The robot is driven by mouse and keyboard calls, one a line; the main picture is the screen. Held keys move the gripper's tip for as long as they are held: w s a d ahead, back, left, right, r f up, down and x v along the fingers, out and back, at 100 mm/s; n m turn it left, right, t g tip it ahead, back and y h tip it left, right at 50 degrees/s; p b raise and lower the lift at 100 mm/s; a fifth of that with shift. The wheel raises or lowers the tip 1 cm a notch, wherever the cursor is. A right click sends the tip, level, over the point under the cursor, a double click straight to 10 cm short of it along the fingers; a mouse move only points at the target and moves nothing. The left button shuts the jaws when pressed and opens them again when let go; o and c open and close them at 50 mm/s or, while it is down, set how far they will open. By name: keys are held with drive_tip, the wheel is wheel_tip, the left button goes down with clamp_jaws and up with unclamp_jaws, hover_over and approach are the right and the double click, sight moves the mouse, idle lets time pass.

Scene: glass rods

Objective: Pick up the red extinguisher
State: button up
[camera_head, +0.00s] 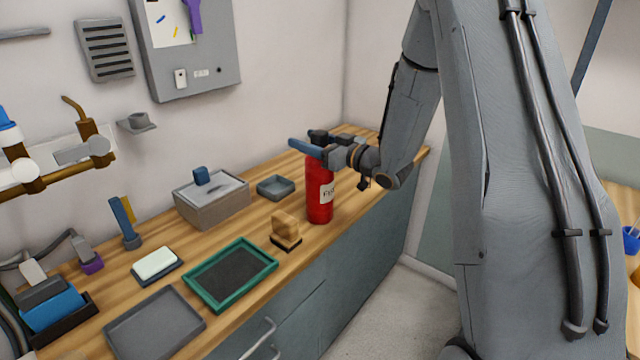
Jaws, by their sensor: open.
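The red extinguisher (319,190) stands upright on the wooden counter, with a white label on its side. My gripper (307,143) is at the top of the extinguisher, its jaws reaching to the left from the wrist. One blue finger shows plainly; a dark part sits just behind it. The gripper is open. The top of the extinguisher is hidden behind the gripper, and I cannot tell whether the fingers touch it.
A wooden-handled brush (285,228) stands close to the left of the extinguisher. Nearby are a small grey tray (275,188), a grey box (211,206) and a green-rimmed tray (231,274). The counter's front edge is near the extinguisher's right side. The wall stands behind.

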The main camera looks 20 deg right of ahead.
clamp_jaws()
idle(1.3)
drive_tip(key=shift+r, duration=0.1)
